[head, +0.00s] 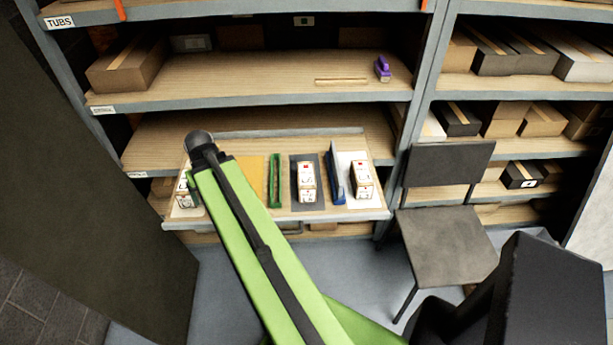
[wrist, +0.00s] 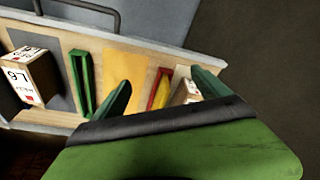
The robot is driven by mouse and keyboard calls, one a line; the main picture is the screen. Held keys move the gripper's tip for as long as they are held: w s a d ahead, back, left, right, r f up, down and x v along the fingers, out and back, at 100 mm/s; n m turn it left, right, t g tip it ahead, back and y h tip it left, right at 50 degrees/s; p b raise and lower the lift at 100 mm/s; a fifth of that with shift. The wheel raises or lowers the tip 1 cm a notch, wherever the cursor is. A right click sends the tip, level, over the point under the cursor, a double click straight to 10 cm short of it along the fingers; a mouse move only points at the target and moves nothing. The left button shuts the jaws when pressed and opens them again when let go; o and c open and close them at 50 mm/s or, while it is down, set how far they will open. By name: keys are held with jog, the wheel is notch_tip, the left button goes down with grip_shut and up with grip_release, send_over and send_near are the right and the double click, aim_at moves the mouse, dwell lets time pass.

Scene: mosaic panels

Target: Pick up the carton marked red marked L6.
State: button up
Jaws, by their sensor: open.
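A white-and-brown carton with a red mark, its label reading like L6, stands on a grey mat in the wrist view (wrist: 30,78). It appears to be the middle carton in the head view (head: 306,183). A second carton (wrist: 192,92) is partly hidden behind my right finger; it shows at the far left of the board in the head view (head: 184,192), partly behind my arm. A third carton (head: 361,180) stands on a white mat at right. My gripper (wrist: 160,82) is open and empty, above the yellow mat, apart from the L6 carton.
A green divider (head: 275,182) and a blue divider (head: 336,178) flank the middle carton. A red-and-yellow divider (wrist: 160,90) stands by the second carton. The yellow mat (wrist: 125,62) is bare. A chair (head: 446,240) stands front right; a dark panel (head: 110,170) is at left.

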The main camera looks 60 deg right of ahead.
jog(key=s+d+m+h, duration=0.1)
jog(key=s+d, duration=0.3)
jog(key=d, duration=0.3)
jog(key=s+d+m, duration=0.2)
jog(key=s+d, duration=0.1)
jog(key=d, duration=0.4)
jog(key=m+h, duration=0.2)
jog(key=m, duration=0.1)
send_near(306, 176)
jog(key=b+x, duration=0.9)
jog(key=b, duration=0.2)
jog(key=shift+f, duration=0.15)
jog(key=b+x, duration=0.5)
jog(key=shift+w+d+f, duration=0.1)
jog(key=shift+w+d, duration=0.05)
jog(key=shift+d, duration=0.1)
jog(key=shift+r, duration=0.25)
jog(key=shift+f, duration=0.3)
grip_shut()
